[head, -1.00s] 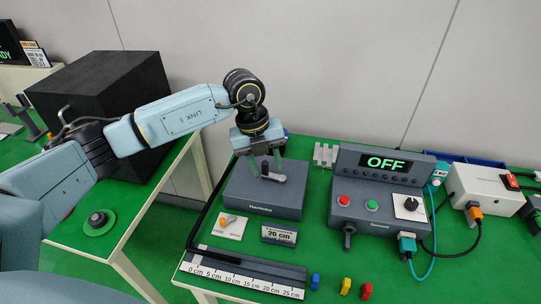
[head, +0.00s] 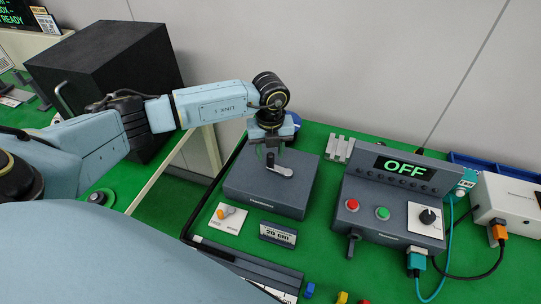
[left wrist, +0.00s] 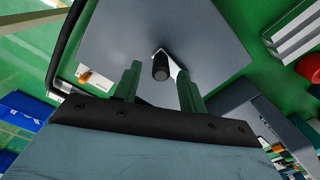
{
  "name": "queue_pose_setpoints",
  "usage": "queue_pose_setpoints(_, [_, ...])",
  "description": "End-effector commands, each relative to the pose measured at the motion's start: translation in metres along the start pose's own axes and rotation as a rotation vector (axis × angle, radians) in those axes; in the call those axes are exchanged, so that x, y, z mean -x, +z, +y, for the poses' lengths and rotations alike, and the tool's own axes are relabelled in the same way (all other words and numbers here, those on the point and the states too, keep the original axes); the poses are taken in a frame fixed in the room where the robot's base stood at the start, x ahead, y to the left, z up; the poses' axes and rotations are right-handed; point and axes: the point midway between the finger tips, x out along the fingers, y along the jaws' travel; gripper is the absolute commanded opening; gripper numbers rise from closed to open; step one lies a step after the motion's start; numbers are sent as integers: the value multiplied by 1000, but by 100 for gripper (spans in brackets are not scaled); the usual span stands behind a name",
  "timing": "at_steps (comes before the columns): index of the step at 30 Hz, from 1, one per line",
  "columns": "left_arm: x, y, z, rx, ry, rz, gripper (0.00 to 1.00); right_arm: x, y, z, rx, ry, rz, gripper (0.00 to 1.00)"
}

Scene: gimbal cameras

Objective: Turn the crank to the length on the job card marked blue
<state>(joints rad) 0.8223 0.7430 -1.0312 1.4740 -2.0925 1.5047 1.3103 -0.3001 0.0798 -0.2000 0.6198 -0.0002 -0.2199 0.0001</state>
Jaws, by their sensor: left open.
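The crank (head: 279,169) is a light grey lever with an upright dark knob, on top of a dark grey box (head: 250,192). In the left wrist view the knob (left wrist: 160,68) stands between my left gripper's two green fingers, with a gap on each side. My left gripper (head: 269,152) is open, pointing down over the crank. A small card reading 20 cm (head: 278,234) stands in front of the box; I see no clear blue mark on it. A centimetre scale (head: 275,288) lies at the front, partly hidden by my body. My right gripper is not in view.
A control box (head: 395,205) right of the crank box shows OFF and has red and green buttons and a dial. Cables run at its right. A small card with an orange knob (head: 228,217) lies left of the 20 cm card. Small coloured pieces (head: 309,290) lie in front.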

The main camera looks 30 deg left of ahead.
Motion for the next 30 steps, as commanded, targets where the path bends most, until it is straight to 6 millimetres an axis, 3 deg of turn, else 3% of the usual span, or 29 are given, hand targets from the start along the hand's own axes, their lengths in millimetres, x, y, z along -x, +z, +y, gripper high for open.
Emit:
queue_pose_setpoints(6, [-21,0,0,1,0,1,41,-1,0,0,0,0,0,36])
queue_pose_setpoints(16, [-24,0,0,0,-1,0,41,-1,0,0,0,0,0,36])
queue_pose_setpoints(25, [-24,0,0,0,-1,0,2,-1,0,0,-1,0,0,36])
queue_pose_setpoints(30, [-24,0,0,-3,-1,0,0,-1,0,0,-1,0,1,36])
